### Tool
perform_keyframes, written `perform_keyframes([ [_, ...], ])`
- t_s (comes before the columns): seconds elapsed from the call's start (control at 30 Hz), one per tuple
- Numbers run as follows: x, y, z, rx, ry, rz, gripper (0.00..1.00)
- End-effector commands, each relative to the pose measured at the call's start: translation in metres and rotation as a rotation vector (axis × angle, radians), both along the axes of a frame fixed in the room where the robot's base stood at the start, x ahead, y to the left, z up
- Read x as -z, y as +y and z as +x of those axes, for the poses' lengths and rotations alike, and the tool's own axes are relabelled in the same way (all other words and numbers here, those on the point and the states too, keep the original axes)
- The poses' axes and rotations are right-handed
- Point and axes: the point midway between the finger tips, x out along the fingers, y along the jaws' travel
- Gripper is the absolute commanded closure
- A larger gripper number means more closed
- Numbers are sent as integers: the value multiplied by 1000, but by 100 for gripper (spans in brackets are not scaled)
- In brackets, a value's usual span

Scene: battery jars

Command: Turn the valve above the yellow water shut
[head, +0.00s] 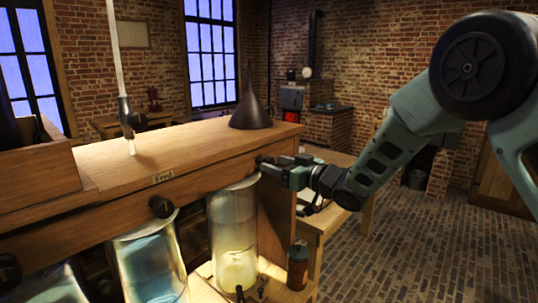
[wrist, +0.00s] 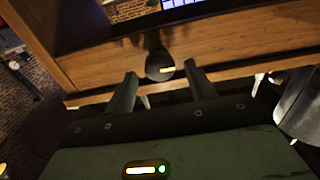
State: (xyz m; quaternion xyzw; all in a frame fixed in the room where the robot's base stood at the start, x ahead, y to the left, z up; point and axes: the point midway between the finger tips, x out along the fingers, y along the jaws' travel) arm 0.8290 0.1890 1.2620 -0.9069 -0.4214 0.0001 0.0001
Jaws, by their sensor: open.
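The jar with yellow water (head: 237,238) stands under the right end of the wooden bench in the head view. My gripper (head: 264,167) is at that front, just above the yellow jar. In the wrist view its open fingers (wrist: 161,70) stand to either side of the knob. I cannot tell whether they touch it. In the head view the gripper largely hides this knob.
Another dark knob (head: 161,207) sits above the jar of blue water (head: 150,262) to the left. A further knob (head: 9,271) is at the far left. A dark funnel (head: 250,108) stands on the bench top (head: 185,142). A brown bottle (head: 297,268) stands right of the yellow jar.

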Motion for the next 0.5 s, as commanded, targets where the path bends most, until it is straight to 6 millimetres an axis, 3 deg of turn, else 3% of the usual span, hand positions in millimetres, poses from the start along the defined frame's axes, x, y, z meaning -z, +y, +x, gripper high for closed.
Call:
perform_keyframes([
  [0.2,-1,21,17,-1,1,-1,45],
  [0.5,0,25,21,0,0,0,45],
])
